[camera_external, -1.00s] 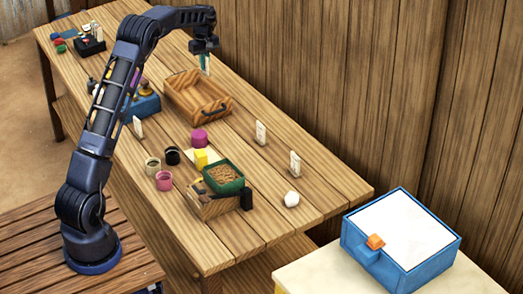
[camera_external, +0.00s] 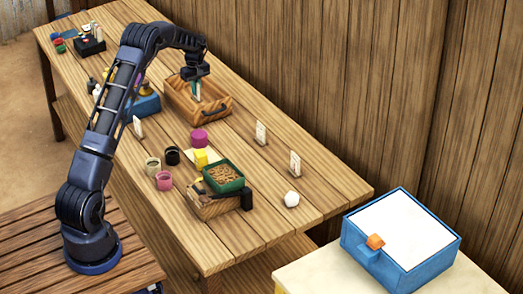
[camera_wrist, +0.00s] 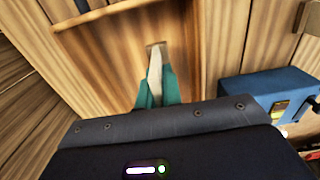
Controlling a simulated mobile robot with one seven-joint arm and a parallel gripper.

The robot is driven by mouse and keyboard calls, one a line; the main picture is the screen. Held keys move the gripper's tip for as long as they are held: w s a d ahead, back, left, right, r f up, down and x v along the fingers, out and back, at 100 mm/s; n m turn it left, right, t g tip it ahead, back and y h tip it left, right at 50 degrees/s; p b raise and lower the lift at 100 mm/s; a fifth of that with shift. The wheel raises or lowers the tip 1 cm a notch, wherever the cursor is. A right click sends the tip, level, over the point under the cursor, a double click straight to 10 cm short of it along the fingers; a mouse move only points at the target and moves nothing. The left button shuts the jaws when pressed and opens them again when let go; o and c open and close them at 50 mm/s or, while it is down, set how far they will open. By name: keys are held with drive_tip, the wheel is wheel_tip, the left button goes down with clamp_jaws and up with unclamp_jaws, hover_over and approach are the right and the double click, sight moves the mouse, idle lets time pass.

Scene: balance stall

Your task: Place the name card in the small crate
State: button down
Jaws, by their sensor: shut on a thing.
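My gripper (camera_external: 196,90) is over the small wooden crate (camera_external: 222,108), its teal fingers pointing down into the crate's opening. The fingers are shut on a thin pale card (camera_external: 197,93), the name card. In the wrist view the card (camera_wrist: 155,70) stands edge-on between the teal fingers (camera_wrist: 156,88), above the wooden floor of the crate (camera_wrist: 110,60). I cannot tell whether the card touches the crate floor.
A blue box (camera_external: 143,104) stands left of the crate and shows in the wrist view (camera_wrist: 262,92). Other cards (camera_external: 261,133) stand upright on the table.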

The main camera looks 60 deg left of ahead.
sight(200, 100)
drive_tip(key=shift+f, duration=3)
drive_tip(key=c, duration=1.6)
unclamp_jaws()
drive_tip(key=shift+f, duration=0.1)
drive_tip(key=shift+o, duration=0.2)
